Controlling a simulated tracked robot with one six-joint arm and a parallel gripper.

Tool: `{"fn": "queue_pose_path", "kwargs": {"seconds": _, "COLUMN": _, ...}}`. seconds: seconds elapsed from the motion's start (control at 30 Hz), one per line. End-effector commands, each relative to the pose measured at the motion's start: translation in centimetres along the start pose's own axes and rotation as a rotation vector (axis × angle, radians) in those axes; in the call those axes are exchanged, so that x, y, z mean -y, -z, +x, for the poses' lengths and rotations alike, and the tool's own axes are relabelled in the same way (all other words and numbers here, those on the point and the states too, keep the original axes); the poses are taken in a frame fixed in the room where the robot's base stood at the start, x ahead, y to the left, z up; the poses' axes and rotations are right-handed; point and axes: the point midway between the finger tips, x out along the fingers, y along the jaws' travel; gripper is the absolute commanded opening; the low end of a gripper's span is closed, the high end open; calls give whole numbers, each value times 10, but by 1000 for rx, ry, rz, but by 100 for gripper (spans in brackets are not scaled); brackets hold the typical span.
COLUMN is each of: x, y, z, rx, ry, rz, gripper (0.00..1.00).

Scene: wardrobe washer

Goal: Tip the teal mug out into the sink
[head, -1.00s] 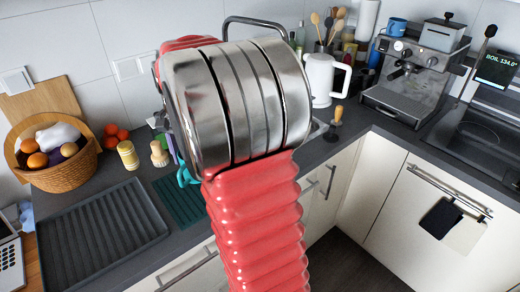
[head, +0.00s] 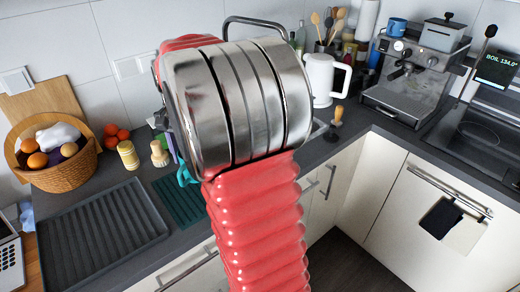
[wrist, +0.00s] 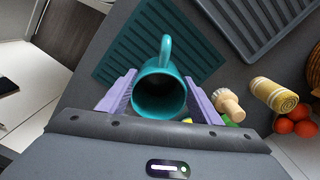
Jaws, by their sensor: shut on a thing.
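The teal mug (wrist: 160,92) is between the two purple fingers of my gripper (wrist: 160,97) in the wrist view, and the fingers press on its sides. Its handle points to the top of that picture. Its dark mouth faces the camera, and I cannot tell what is inside.
A teal ribbed mat (wrist: 112,62) lies below the mug, with a dark grey drying tray (head: 100,230) beside it. A white kettle (head: 322,80) stands behind my arm.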

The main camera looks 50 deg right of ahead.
Motion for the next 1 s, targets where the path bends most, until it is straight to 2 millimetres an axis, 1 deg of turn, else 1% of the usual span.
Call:
{"fn": "queue_pose_path", "kwargs": {"seconds": 0.03, "x": 0, "y": 0, "z": 0, "rx": -1, "ry": 1, "rz": 0, "gripper": 8}}
{"fn": "queue_pose_path", "kwargs": {"seconds": 0.17, "x": 6, "y": -1, "z": -2, "rx": -1, "ry": 1, "rz": -19, "gripper": 0}}
{"fn": "queue_pose_path", "kwargs": {"seconds": 0.27, "x": 19, "y": -5, "z": -4, "rx": -1, "ry": 1, "rz": -64, "gripper": 0}}
{"fn": "queue_pose_path", "kwargs": {"seconds": 0.37, "x": 41, "y": -13, "z": -8, "rx": -1, "ry": 1, "rz": -143, "gripper": 0}}
{"fn": "queue_pose_path", "kwargs": {"seconds": 0.47, "x": 70, "y": -26, "z": -14, "rx": -1, "ry": 1, "rz": -250, "gripper": 0}}
{"fn": "queue_pose_path", "kwargs": {"seconds": 0.5, "x": 83, "y": -32, "z": -16, "rx": -1, "ry": 1, "rz": -297, "gripper": 0}}
{"fn": "queue_pose_path", "kwargs": {"seconds": 0.57, "x": 102, "y": -42, "z": -19, "rx": -1, "ry": 1, "rz": -369, "gripper": 0}}
{"fn": "queue_pose_path", "kwargs": {"seconds": 0.6, "x": 114, "y": -49, "z": -21, "rx": -1, "ry": 1, "rz": -416, "gripper": 0}}
{"fn": "queue_pose_path", "kwargs": {"seconds": 0.67, "x": 132, "y": -61, "z": -25, "rx": -1, "ry": 1, "rz": -487, "gripper": 0}}
{"fn": "queue_pose_path", "kwargs": {"seconds": 0.8, "x": 173, "y": -92, "z": -32, "rx": -1, "ry": 1, "rz": -652, "gripper": 0}}
{"fn": "queue_pose_path", "kwargs": {"seconds": 0.9, "x": 199, "y": -117, "z": -36, "rx": -1, "ry": 1, "rz": -766, "gripper": 0}}
{"fn": "queue_pose_path", "kwargs": {"seconds": 1.0, "x": 219, "y": -138, "z": -39, "rx": -1, "ry": 1, "rz": -860, "gripper": 0}}
